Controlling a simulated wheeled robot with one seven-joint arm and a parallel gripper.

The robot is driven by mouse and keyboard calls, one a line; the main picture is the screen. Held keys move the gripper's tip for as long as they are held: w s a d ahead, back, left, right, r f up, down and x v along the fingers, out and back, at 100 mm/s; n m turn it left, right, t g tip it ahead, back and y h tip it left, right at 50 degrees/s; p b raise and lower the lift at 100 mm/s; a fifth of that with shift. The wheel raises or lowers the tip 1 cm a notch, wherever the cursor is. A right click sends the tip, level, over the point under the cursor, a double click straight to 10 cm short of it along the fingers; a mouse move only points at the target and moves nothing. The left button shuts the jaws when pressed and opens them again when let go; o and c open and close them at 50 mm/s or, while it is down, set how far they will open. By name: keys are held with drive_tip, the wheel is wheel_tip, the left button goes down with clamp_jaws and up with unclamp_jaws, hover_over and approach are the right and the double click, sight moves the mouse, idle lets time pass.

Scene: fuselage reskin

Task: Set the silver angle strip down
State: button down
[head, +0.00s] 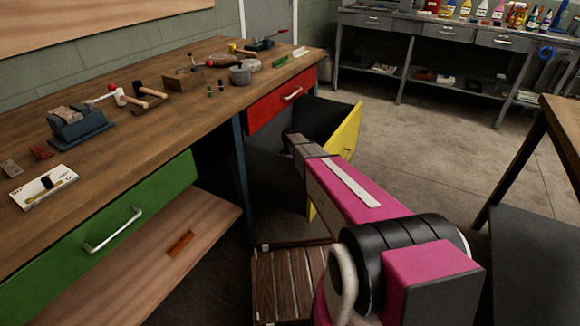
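I cannot make out the silver angle strip for certain in the head view. A small pale strip (300,51) lies at the far right end of the workbench, too small to identify. My pink arm reaches forward from the lower right, beside the bench. Its far end, with my gripper (291,135), is small and dark in front of the open yellow-fronted drawer (345,140). The fingers cannot be told apart, and I cannot see whether they hold anything.
The wooden workbench (130,160) carries a blue vise (80,128), mallets and small tools. Its green drawer (110,240) and red drawer (285,98) are on the front. A slatted wooden crate (285,285) stands below my arm. Open floor (420,140) lies beyond; another table (565,125) is right.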

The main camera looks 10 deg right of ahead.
drive_tip(key=shift+f, duration=0.6)
drive_tip(key=c, duration=1.3)
unclamp_jaws()
drive_tip(key=shift+c, duration=0.2)
wheel_tip(320, 180, up, 13)
drive_tip(key=shift+r, duration=0.15)
